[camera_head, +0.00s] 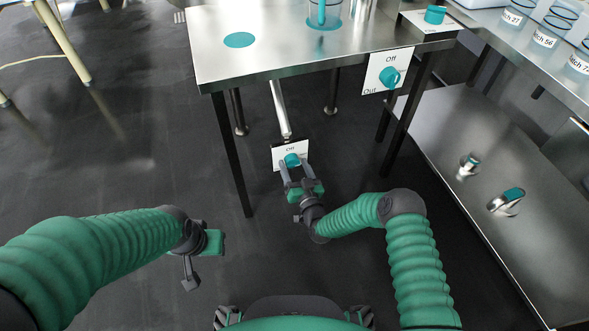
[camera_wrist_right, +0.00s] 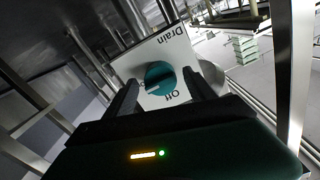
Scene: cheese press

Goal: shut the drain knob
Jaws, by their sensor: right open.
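The drain knob (camera_head: 292,160) is a teal round knob on a small white plate (camera_head: 277,150) below the steel table. In the right wrist view the knob (camera_wrist_right: 160,78) sits on the plate (camera_wrist_right: 128,66), which reads "Drain" and "Off". My right gripper (camera_head: 296,168) is open, with its fingers reaching toward the knob; in the wrist view its fingertips (camera_wrist_right: 163,86) show on either side of the knob. Whether they touch it cannot be told. My left gripper (camera_head: 205,262) is at lower left, away from the plate; its jaw state is unclear.
Another teal knob (camera_head: 389,77) on a white "Off"/"Out" plate hangs at the table's front right. The steel table (camera_head: 262,66) stands above the drain plate, its dark legs nearby. A steel shelf (camera_head: 455,135) is at right. Floor (camera_head: 130,150) at left is clear.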

